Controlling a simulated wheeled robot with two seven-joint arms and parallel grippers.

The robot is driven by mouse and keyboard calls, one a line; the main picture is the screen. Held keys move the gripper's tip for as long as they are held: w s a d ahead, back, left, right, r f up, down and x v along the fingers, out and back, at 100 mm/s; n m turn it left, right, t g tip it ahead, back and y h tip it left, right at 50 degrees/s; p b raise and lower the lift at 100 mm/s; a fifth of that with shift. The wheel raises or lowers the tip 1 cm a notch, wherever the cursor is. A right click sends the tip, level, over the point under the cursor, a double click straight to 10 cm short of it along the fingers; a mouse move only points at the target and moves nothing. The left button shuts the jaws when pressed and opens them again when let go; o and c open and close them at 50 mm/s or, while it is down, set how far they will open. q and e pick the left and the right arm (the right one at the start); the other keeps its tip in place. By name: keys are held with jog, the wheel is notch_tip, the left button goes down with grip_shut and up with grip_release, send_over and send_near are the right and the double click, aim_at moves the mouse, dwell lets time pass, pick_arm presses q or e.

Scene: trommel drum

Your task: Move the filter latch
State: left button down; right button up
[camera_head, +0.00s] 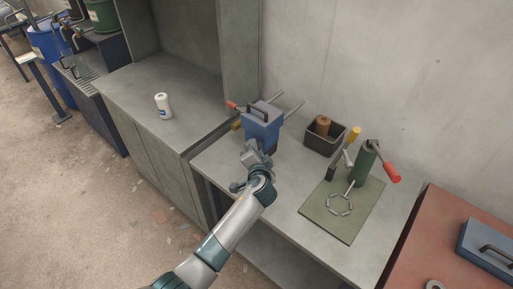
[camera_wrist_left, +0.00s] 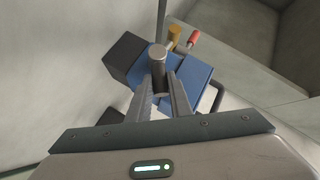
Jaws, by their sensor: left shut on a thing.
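The blue box-shaped unit (camera_head: 262,128) with a dark top handle stands on the grey bench. My left gripper (camera_head: 251,155) is at its front, low side. In the left wrist view, my left gripper (camera_wrist_left: 158,86) is shut on a short grey metal cylinder (camera_wrist_left: 157,54), which looks to be the filter latch, in front of the blue unit (camera_wrist_left: 192,80). The gripper hides the latch in the head view. My right gripper is in neither view.
A red-tipped lever (camera_head: 232,105) and two rods stick out from the blue unit. A dark bin (camera_head: 325,138) and a green press (camera_head: 362,162) with a red handle stand to the right. A white bottle (camera_head: 163,105) stands on the left counter.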

pick_arm(q)
jog(key=c, duration=1.6)
grip_release()
jog(key=shift+s, duration=0.1)
jog(key=shift+b+v, duration=2.5)
jog(key=shift+v, duration=6.1)
jog(key=shift+f, duration=0.15)
